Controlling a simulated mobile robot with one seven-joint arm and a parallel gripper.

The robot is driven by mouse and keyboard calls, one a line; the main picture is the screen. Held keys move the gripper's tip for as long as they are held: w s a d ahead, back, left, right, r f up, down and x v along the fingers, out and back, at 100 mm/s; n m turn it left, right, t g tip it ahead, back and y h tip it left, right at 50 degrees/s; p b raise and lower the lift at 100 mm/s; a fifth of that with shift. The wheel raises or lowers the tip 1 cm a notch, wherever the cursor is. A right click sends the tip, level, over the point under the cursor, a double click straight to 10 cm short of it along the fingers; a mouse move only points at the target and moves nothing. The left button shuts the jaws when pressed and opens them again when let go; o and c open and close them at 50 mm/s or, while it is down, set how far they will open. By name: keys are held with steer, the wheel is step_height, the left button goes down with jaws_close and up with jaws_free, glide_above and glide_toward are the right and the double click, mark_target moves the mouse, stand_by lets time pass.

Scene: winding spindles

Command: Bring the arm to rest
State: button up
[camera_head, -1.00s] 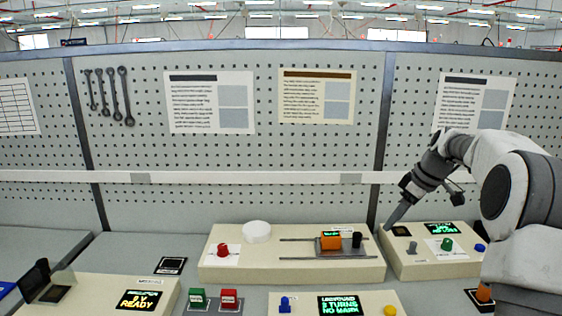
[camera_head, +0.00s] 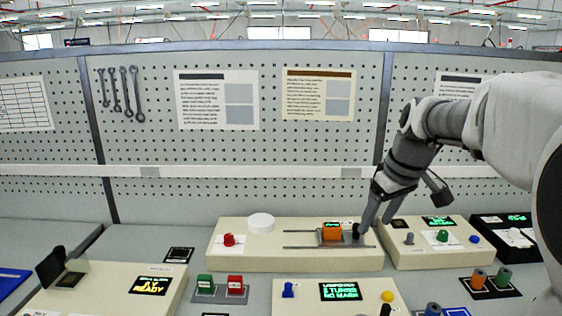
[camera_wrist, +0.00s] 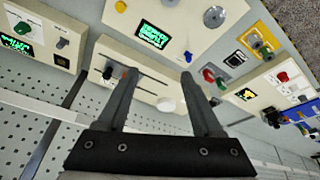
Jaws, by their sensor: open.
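My gripper (camera_head: 375,226) is at the end of my arm, which reaches in from the right side of the head view. Its two fingers point down and stand apart with nothing between them. They appear just above or behind the right end of the middle cream console (camera_head: 230,258), close to the black knob beside the orange slider block (camera_head: 331,232). Whether a finger touches the knob cannot be told. In the wrist view the gripper (camera_wrist: 158,74) is also open and empty, with consoles beyond the fingertips.
A right cream console (camera_head: 400,260) with a green knob (camera_head: 442,236) stands beside the gripper. A front console carries a blue knob (camera_head: 288,289) and a yellow button (camera_head: 388,296). A pegboard wall (camera_head: 290,150) rises behind. Green and red blocks (camera_head: 235,285) sit in front.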

steer(key=s+a+m+t, duration=0.1)
steer(key=s+a+m, duration=0.35)
steer(key=s, duration=0.95)
steer(key=s+f+t+h, duration=0.1)
steer(key=s+f, duration=0.3)
steer(key=s, duration=0.5)
steer(key=shift+s+m, duration=0.25)
steer(key=shift+m, duration=0.2)
steer(key=shift+a, duration=0.1)
